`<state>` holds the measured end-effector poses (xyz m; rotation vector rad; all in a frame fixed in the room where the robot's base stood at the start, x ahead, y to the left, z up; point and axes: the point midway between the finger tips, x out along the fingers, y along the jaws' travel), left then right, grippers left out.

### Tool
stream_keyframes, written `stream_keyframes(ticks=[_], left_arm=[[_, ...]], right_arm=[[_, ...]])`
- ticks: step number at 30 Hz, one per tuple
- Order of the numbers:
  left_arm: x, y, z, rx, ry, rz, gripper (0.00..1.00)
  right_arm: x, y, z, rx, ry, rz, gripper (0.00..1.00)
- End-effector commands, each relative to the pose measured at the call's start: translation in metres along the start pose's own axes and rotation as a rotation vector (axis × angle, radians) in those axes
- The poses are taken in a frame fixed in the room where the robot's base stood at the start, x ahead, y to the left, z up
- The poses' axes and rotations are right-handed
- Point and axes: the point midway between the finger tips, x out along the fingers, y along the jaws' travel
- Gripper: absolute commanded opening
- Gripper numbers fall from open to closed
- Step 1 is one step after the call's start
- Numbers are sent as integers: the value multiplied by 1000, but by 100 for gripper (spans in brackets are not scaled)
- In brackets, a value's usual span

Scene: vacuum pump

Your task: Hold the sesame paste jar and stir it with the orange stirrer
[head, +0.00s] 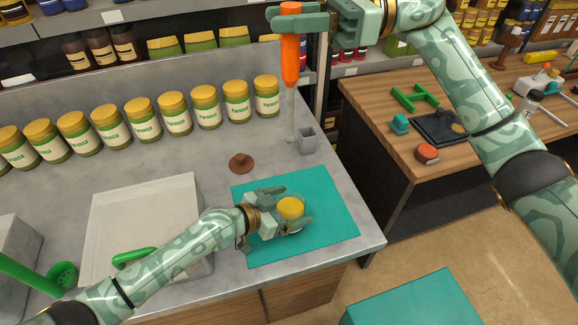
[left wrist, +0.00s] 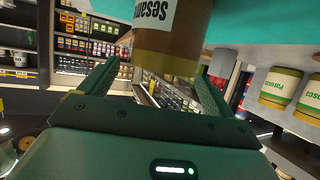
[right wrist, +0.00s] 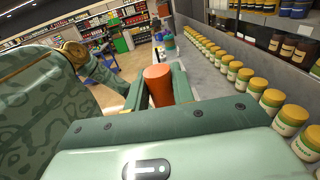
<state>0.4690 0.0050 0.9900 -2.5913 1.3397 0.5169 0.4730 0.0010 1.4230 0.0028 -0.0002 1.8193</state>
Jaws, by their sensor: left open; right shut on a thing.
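The sesame paste jar (head: 290,208) stands upright on the teal mat (head: 338,219), its round ochre top facing up. Its label shows upside down in the left wrist view (left wrist: 165,40). My left gripper (head: 295,206) is open, with a finger on either side of the jar; contact cannot be told. My right gripper (head: 287,22) is shut on the orange stirrer's (head: 290,62) handle near its top, high above the counter. The stirrer hangs upright, its thin grey shaft pointing down beside the grey square holder (head: 308,141). The handle also shows in the right wrist view (right wrist: 158,86).
A row of yellow-lidded jars (head: 172,112) lines the back of the counter. A brown lid-like piece (head: 240,162) lies behind the mat. A pale tray (head: 140,215) is under my left arm. A wooden table (head: 377,105) with tools stands at right.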

Motion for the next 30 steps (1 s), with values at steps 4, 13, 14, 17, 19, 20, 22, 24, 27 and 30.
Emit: stream_keyframes(ticks=[4, 13, 14, 17, 19, 20, 22, 24, 27, 30], left_arm=[[3, 0, 0, 1, 0, 0, 89], [3, 0, 0, 1, 0, 0, 53], [3, 0, 0, 1, 0, -1, 45], [3, 0, 0, 1, 0, -1, 30], [3, -1, 0, 0, -1, -1, 30], [3, -1, 0, 0, -1, -1, 30], [3, -1, 0, 0, -1, -1, 30], [2, -1, 0, 0, -1, -1, 30], [2, -1, 0, 0, -1, -1, 30], [2, -1, 0, 0, -1, -1, 30]], right_arm=[[0, 0, 0, -1, 0, 0, 0], [0, 0, 0, -1, 0, 0, 0], [0, 0, 0, -1, 0, 0, 0], [0, 0, 0, -1, 0, 0, 0], [0, 0, 0, -1, 0, 0, 0], [0, 0, 0, -1, 0, 0, 0], [0, 0, 0, -1, 0, 0, 0], [0, 0, 0, 0, 0, 0, 0], [0, 0, 0, 0, 0, 0, 0], [0, 0, 0, 0, 0, 0, 0]])
